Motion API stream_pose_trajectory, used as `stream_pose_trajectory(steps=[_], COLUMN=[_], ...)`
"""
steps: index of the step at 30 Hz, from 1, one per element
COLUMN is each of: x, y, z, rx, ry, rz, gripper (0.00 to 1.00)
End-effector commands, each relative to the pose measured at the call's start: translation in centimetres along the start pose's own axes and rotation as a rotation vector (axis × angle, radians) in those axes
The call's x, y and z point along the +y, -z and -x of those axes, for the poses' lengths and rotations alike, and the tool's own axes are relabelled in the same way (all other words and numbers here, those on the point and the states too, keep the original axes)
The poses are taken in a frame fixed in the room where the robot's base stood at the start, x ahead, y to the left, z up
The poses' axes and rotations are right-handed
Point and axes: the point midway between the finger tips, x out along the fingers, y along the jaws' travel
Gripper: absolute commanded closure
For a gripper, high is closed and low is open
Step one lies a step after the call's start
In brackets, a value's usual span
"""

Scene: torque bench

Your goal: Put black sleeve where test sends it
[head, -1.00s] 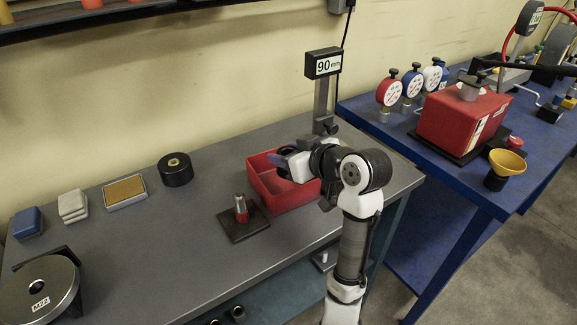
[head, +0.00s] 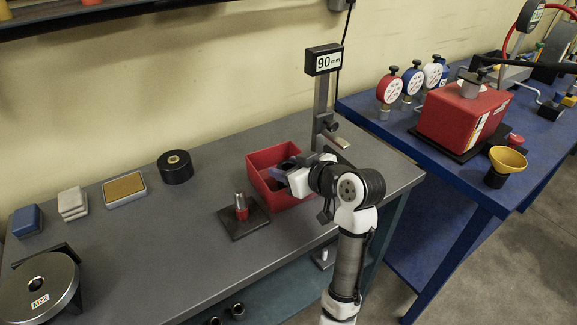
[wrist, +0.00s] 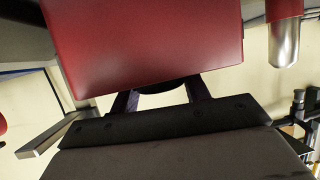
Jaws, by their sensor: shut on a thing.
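My gripper (head: 283,170) is over the red bin (head: 256,158), with its fingers at or just inside the bin's opening. The fingers are shut on a dark thing, most likely the black sleeve, of which only a small part shows in the head view. In the wrist view a black rounded edge (wrist: 163,87) shows between the two fingers (wrist: 163,98). The bin's red wall (wrist: 155,45) hides the rest of it. I cannot tell whether the held thing touches the bin.
A plug gauge (head: 241,207) stands on a dark plate left of the bin. A stand with a "90 mm" display (head: 324,60) rises behind it. A black round block (head: 175,168), pads and an "M22" disc (head: 40,295) lie left. The bench front is mostly clear.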

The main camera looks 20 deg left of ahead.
Motion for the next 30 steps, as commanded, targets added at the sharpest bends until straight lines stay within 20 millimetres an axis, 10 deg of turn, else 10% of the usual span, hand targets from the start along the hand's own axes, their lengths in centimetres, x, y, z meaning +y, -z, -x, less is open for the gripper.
stream_pose_trajectory(steps=[6, 7, 12, 25, 30], x=[0.0, 0.0, 0.0, 0.0, 0.2], y=[-0.2, -0.3, -0.3, 1.4, 0.7], z=[-0.1, -0.1, -0.1, 0.6, 4.1], rx=[0.003, 0.0, 0.0, 0.002, 0.003], ry=[-0.001, 0.0, 0.0, -0.001, -0.006], rz=[0.002, 0.0, 0.0, 0.001, 0.002], gripper=[0.95, 0.51, 0.32, 0.32, 0.32])
